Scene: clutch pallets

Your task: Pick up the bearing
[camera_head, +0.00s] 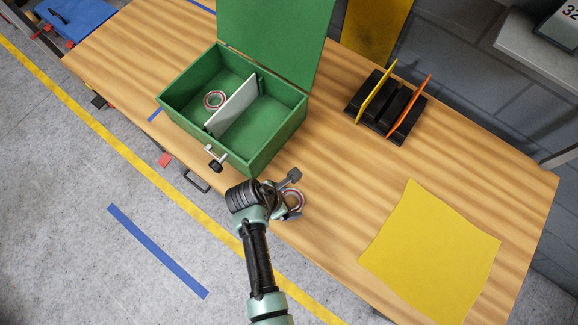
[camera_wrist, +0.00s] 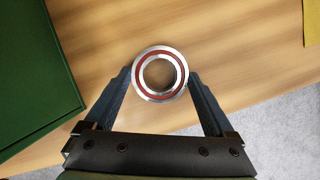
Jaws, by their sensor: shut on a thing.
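A silver ring bearing with a red inner band (camera_wrist: 137,81) is between the fingertips of my gripper (camera_wrist: 160,84) in the wrist view. Both fingers touch its sides, and my gripper is shut on it. In the head view the held bearing (camera_head: 294,199) shows beside my gripper (camera_head: 291,193), at the table's front edge, just right of the green box. I cannot tell whether it is lifted off the wood. A second, similar bearing (camera_head: 214,99) lies in the left compartment of the open green box (camera_head: 274,143).
A white divider (camera_head: 232,107) splits the green box, whose lid stands open. A black rack (camera_head: 371,119) with yellow and orange plates stands behind on the right. A yellow sheet (camera_head: 432,250) lies flat on the right of the wooden table (camera_head: 340,170). The table between them is clear.

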